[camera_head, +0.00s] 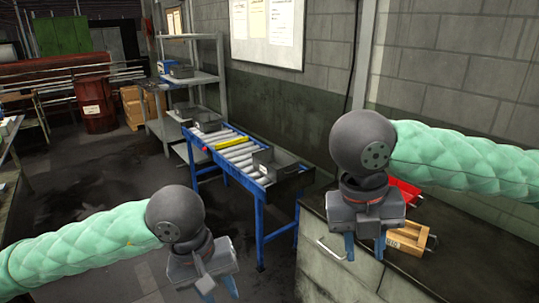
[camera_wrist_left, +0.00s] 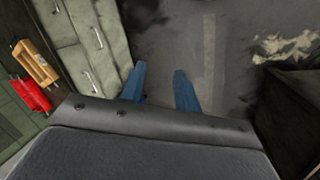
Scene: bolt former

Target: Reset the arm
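My left gripper (camera_head: 219,290) hangs low at the bottom of the head view, over the floor. In the left wrist view its two blue fingers (camera_wrist_left: 160,72) stand apart with only bare floor between them, so it is open and empty. My right gripper (camera_head: 365,250) points down in front of the grey cabinet at the right. Its blue fingers are apart and I see nothing between them. Both arms, in green padded sleeves, reach in from the sides.
A grey drawer cabinet (camera_head: 335,262) carries a red bin (camera_head: 404,192) and a wooden box (camera_head: 408,238), close to my right gripper. A blue-framed roller conveyor (camera_head: 258,195) with a grey tray (camera_head: 280,164) stands behind. A shelf rack (camera_head: 192,80) and a rusty barrel (camera_head: 95,105) are farther back.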

